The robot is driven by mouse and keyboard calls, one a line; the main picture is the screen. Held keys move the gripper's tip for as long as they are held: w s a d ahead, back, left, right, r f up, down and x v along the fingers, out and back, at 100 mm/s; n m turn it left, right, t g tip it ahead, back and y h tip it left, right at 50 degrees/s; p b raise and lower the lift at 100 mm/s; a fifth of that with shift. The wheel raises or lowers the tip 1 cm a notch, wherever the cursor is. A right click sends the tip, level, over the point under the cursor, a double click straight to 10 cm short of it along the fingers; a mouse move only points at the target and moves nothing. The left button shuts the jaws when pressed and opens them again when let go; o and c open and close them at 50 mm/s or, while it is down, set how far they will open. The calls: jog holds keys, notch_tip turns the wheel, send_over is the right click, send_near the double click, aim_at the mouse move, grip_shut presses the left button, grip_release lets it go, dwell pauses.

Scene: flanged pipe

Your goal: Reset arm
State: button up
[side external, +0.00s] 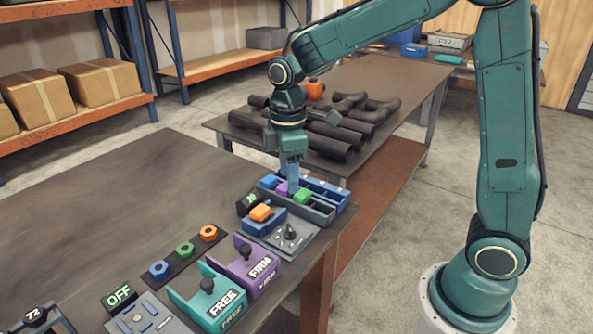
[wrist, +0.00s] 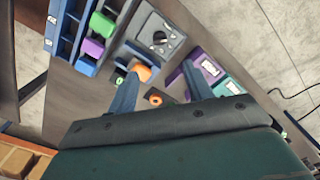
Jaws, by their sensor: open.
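My green arm reaches over the near bench, and my gripper (side external: 291,178) points down at the partitioned tray (side external: 322,215) at the bench's back corner. The tray holds blue (side external: 269,181), purple (side external: 282,188) and green (side external: 302,196) blocks. In the side view the fingertips overlap the tray, so contact cannot be told. In the wrist view my gripper (wrist: 160,70) has its two fingers spread with nothing held between them. An orange block (wrist: 142,73) shows past the left finger, and the green block (wrist: 101,24) lies up and left.
The orange block's blue holder (side external: 264,222) and a grey knob panel (side external: 288,236) stand beside the tray. Purple FIRM (side external: 248,268) and teal FREE (side external: 210,300) fixtures stand nearer. Dark pipes (side external: 340,130) cover the back table. The near bench's left side (side external: 110,210) is clear.

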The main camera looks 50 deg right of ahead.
jog(key=s+d+r+m+t, duration=0.1)
jog(key=s+r+m, duration=0.3)
jog(key=s, duration=0.6)
jog(key=s+d+r+m+t, duration=0.1)
jog(key=s+r+m+t, duration=0.3)
jog(key=s, duration=0.6)
jog(key=shift+s+r+m+t, duration=0.2)
jog(key=shift+r+m+t, duration=0.15)
jog(key=shift+m, duration=0.65)
jog(key=shift+w, duration=0.1)
jog(key=c, duration=0.4)
jog(key=w+a+f+m+g, duration=0.1)
jog(key=w+f+m, duration=0.3)
jog(key=w, duration=0.6)
jog(key=w+a+f+m+g, duration=0.1)
jog(key=w+f+m+g, duration=0.3)
jog(key=w, duration=0.6)
jog(key=shift+f+g, duration=0.35)
jog(key=shift+f, duration=0.05)
